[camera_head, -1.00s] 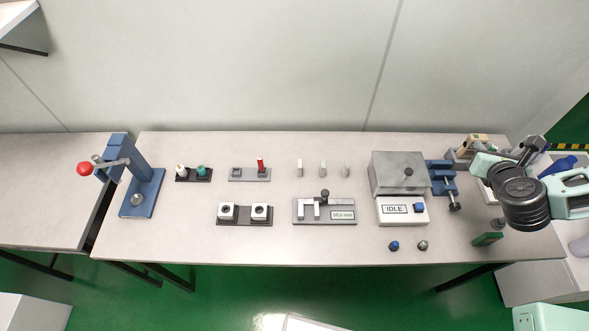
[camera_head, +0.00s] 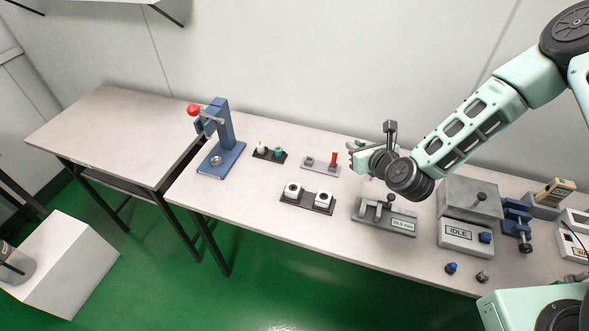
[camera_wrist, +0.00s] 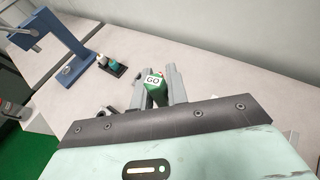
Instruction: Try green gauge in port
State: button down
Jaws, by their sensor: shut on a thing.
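My gripper (camera_wrist: 156,92) is shut on the green gauge (camera_wrist: 155,96), whose end is marked GO in the wrist view. In the head view my gripper (camera_head: 358,158) is above the table, just right of the red gauge (camera_head: 334,158). The green gauge cannot be made out there. The red gauge stands in the right part of a grey holder (camera_head: 316,166); the holder's left part looks empty. Two white blocks with dark round holes, a left port block (camera_head: 293,189) and a right port block (camera_head: 323,199), sit on a dark base to the front left.
A blue lever press (camera_head: 222,150) stands at the left. A dark rack (camera_head: 268,154) with a white and a teal piece is beside it. A grey measuring fixture (camera_head: 385,217) and an IDLE box (camera_head: 466,237) stand to the right. Table is clear in front of the press.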

jog(key=s+a+f+n+g+y+b, duration=0.1)
jog(key=a+b, duration=0.1)
jog(key=a, duration=0.7)
jog(key=s+a+f+n+g+y+b, duration=0.1)
jog(key=a+n+y+b, duration=0.1)
jog(key=a, duration=0.7)
jog(key=shift+f+n+y, duration=0.3)
jog(key=shift+d, duration=0.15)
jog(key=b, duration=0.4)
send_over(290, 184)
jog(key=shift+f, duration=2.45)
jog(key=shift+f+b, duration=1.25)
jog(key=shift+b, duration=0.1)
jog(key=shift+r, duration=0.1)
jog(key=shift+r+p, duration=2.2)
jog(key=shift+r, duration=0.95)
